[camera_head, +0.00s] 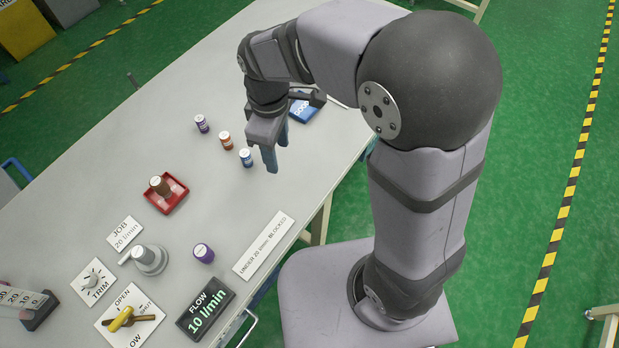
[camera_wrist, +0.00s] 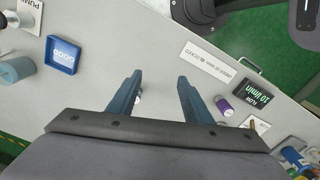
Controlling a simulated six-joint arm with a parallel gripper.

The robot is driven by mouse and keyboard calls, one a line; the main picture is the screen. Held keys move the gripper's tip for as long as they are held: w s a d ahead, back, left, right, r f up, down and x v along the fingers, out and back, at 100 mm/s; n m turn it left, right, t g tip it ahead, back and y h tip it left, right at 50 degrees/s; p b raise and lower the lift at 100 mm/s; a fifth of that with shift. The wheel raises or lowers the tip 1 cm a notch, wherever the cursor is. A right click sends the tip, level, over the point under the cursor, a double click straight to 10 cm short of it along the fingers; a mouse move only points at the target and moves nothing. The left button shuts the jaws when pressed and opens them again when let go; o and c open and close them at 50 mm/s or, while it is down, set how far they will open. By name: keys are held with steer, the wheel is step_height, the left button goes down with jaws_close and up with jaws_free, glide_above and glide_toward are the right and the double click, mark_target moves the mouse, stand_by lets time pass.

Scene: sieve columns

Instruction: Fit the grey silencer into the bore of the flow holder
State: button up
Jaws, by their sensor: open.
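A grey round fitting (camera_head: 150,260) with a side arm stands near the flow panels in the head view and looks like the flow holder. Its bore is too small to make out. I cannot pick out a separate grey silencer for certain in either view. My gripper (camera_head: 276,158) is open and empty, above the table near a small blue column (camera_head: 246,158). In the wrist view my gripper (camera_wrist: 159,79) has its two blue fingers apart with bare table between them; the blue column (camera_wrist: 138,98) is partly hidden behind one finger.
A red tray (camera_head: 176,201) holds a brown piece (camera_head: 160,187). A flow display (camera_head: 205,308) reads 10 l/min. A blue tray (camera_wrist: 62,68) lies beyond my gripper.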

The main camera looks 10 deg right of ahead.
steer(key=s+d+f+m, duration=0.3)
steer(key=s+d+m, duration=0.6)
steer(key=d+m, duration=0.3)
steer(key=d, duration=0.2)
steer(key=shift+s+d+m, duration=0.3)
steer(key=shift+m, duration=0.1)
